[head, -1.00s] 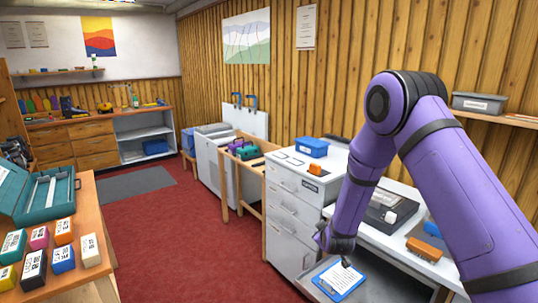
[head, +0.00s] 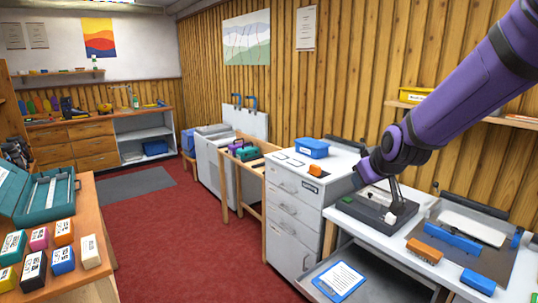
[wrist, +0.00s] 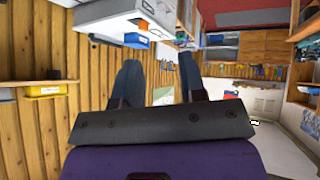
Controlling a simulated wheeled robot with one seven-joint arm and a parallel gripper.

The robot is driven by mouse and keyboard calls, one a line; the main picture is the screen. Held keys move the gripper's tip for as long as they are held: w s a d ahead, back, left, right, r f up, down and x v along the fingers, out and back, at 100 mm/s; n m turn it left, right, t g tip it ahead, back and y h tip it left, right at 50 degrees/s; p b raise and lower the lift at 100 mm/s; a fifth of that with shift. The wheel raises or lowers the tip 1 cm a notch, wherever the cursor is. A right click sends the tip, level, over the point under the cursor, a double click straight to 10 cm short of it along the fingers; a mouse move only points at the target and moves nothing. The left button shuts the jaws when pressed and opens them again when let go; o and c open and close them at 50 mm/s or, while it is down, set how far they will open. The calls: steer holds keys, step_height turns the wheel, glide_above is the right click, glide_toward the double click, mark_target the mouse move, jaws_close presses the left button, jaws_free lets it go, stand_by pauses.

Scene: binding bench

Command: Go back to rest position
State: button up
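My gripper (head: 358,176) is at the end of my purple arm, which reaches in from the upper right over the right-hand white bench. In the wrist view its two dark fingers (wrist: 159,80) stand apart with a clear gap between them. Nothing is held. The fingertips are small and partly hard to make out in the head view.
A drawer (head: 385,284) below the bench stands open with a blue clipboard (head: 339,281) in it. A lever device (head: 365,213), an orange block (head: 424,251) and a blue-barred tray (head: 480,218) occupy the bench. A yellow bin (head: 414,95) is on the wall shelf.

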steer(key=s+d+r+m+g, duration=0.1)
steer(key=s+d+r, duration=0.1)
steer(key=s, duration=0.8)
steer(key=s+d+r+m+g, duration=0.1)
steer(key=s+r, duration=0.3)
steer(key=s, duration=0.6)
steer(key=s+d+r+m+g+h, duration=0.1)
steer(key=s+d+r+m, duration=0.1)
steer(key=s, duration=0.9)
steer(key=shift+d+r+g, duration=0.3)
steer(key=shift+d+r, duration=0.3)
steer(key=shift+r, duration=0.05)
